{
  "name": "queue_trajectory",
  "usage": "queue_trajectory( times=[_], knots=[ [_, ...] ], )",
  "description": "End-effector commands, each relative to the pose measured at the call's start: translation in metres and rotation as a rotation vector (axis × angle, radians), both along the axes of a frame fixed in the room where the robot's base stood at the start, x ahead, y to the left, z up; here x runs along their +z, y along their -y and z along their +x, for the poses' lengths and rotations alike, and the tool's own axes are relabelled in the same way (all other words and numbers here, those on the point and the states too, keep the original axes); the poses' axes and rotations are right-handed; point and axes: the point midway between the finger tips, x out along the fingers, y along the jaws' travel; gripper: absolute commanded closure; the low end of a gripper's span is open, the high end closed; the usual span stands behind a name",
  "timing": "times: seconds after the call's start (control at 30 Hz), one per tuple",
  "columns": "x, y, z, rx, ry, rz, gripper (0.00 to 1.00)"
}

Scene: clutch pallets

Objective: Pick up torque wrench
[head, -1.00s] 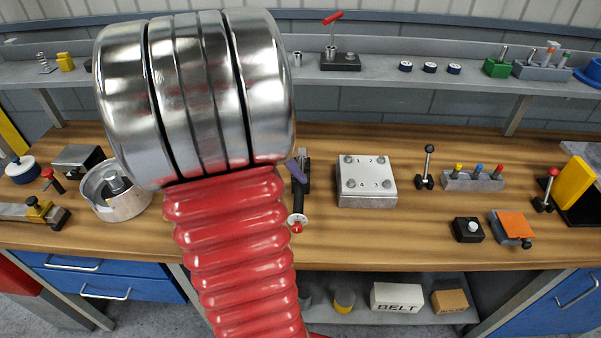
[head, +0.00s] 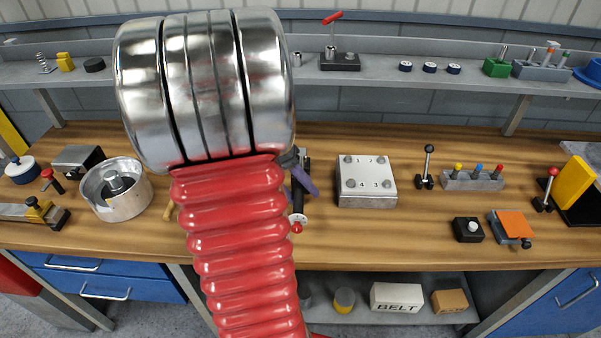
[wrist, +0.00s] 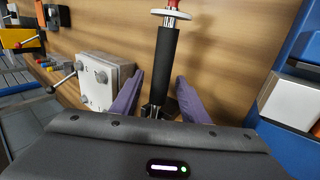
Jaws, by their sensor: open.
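The torque wrench (wrist: 164,72) has a black grip, a pale ring and a red end. In the wrist view it runs upward from between my purple fingers, and its lower end is partly hidden by my gripper body. In the head view its black grip (head: 297,203) shows on the bench, partly behind my arm. My gripper (wrist: 160,77) is open, with one finger on each side of the grip and a visible gap to each. One purple finger (head: 305,180) shows in the head view. I cannot tell the exact height of the fingers above the bench.
A grey block with numbered bolts (head: 366,184) stands just right of the wrench; it also shows in the wrist view (wrist: 101,80). A round metal housing (head: 117,193) stands to the left. Bare wood lies right of the wrench's red end.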

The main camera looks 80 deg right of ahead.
Motion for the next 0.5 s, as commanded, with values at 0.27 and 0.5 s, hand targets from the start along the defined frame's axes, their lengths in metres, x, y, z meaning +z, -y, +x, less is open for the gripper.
queue_trajectory(
  times=[0.27, 0.5],
  knots=[
    [0.0004, 0.0000, 0.0005, 0.001, 0.000, -0.001, 0.59],
    [0.0006, 0.0000, 0.0008, 0.001, 0.000, -0.001, 0.64]
  ],
)
